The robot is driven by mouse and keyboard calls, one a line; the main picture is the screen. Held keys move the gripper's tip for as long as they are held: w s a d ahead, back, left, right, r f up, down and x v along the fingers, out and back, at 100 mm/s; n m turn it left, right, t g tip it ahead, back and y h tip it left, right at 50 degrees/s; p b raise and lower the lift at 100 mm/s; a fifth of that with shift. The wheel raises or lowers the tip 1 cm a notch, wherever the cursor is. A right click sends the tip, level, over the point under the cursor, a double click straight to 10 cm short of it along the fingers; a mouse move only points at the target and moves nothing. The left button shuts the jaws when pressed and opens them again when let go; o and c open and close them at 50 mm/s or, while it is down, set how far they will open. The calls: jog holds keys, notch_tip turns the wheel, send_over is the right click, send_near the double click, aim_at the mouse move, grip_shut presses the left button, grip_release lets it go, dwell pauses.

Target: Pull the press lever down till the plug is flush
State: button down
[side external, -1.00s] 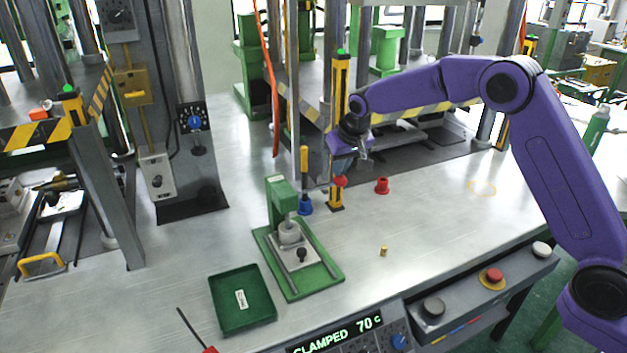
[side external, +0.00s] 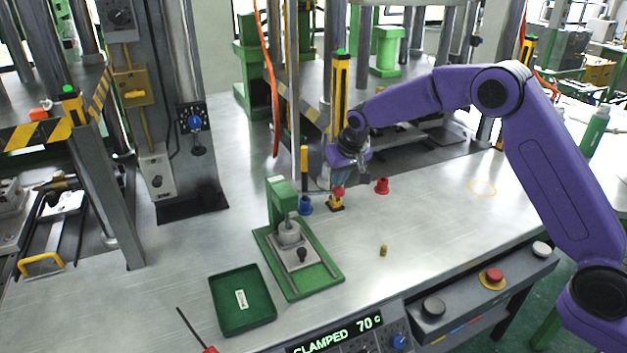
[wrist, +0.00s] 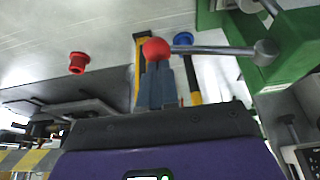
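The green press (side external: 281,206) stands on its base plate in the side view, with a grey cylinder (side external: 289,234) under its head. Its lever (wrist: 215,50) runs as a grey rod from the pivot to a red ball knob (wrist: 155,49); the knob (side external: 338,192) also shows in the side view. My gripper (side external: 358,172) is just above and right of the knob. In the wrist view its fingers (wrist: 157,72) lie close together, shut, with their tips at the ball, apparently touching it. The ball is not visibly between them. The plug's level cannot be made out.
A yellow-black post (side external: 339,100) stands right behind the knob. Blue (side external: 305,206) and red (side external: 382,186) pieces stand nearby. A small brass piece (side external: 383,250) and a green tray (side external: 242,318) are in front. A display (side external: 336,335) reads CLAMPED 70 C. The table to the right is mostly clear.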

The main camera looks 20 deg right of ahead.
jog(key=shift+d+f, duration=0.1)
jog(key=shift+f, duration=0.15)
notch_tip(320, 180, up, 11)
jog(key=shift+r, duration=0.2)
dwell(1.1)
dwell(0.7)
